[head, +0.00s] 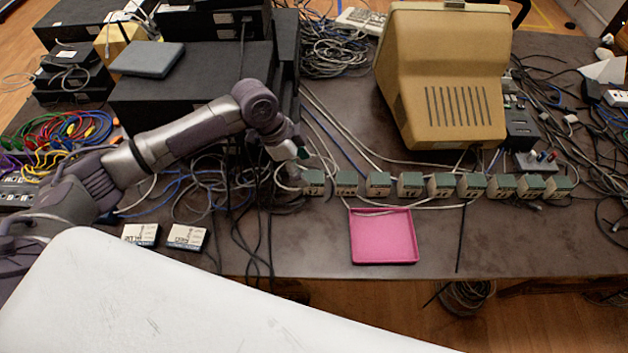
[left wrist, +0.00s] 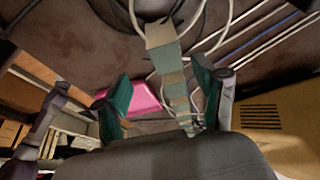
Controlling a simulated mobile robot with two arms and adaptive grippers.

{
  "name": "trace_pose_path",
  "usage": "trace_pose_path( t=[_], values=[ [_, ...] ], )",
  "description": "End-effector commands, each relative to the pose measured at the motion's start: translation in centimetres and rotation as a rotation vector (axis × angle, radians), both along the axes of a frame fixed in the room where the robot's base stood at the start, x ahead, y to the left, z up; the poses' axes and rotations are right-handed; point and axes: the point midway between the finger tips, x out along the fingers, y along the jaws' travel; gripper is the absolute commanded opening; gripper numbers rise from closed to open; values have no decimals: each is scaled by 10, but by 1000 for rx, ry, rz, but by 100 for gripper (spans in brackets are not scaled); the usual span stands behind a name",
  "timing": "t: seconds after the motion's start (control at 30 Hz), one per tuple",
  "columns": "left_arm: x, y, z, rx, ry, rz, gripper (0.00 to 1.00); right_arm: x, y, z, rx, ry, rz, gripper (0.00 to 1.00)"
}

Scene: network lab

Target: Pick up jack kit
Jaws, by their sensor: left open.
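A row of several small beige boxes with green tops runs across the table in the head view; these look like the jack kits, though I cannot read their labels. The leftmost box (head: 313,183) is nearest my left gripper (head: 291,160), which is just left of and above it. In the left wrist view, my left gripper (left wrist: 162,75) is open, its two green-padded fingers apart and nothing held. The end box of the row (left wrist: 163,45) shows ahead, between and beyond the fingertips. My right gripper is not in view.
A pink tray (head: 352,240) lies in front of the row. Two small labelled boxes (head: 141,235) (head: 187,238) lie at the front left. A beige monitor (head: 440,75) stands behind the row, black equipment (head: 190,100) at the back left. Loose cables (head: 250,215) lie around the gripper.

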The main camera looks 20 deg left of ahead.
Motion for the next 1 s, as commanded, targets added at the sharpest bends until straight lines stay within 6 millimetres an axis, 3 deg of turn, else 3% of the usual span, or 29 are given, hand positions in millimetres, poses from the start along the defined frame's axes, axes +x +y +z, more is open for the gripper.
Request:
trace_pose_path(
  t=[0.33,0.6,0.83,1.0],
  values=[
    [8,-12,-29,-1,2,0,71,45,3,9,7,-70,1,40],
    [14,-22,-59,0,0,0,71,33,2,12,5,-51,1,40],
    [15,-22,-61,1,-1,-1,71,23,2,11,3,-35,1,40],
    [15,-22,-61,2,-2,0,44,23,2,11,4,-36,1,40]
  ],
)
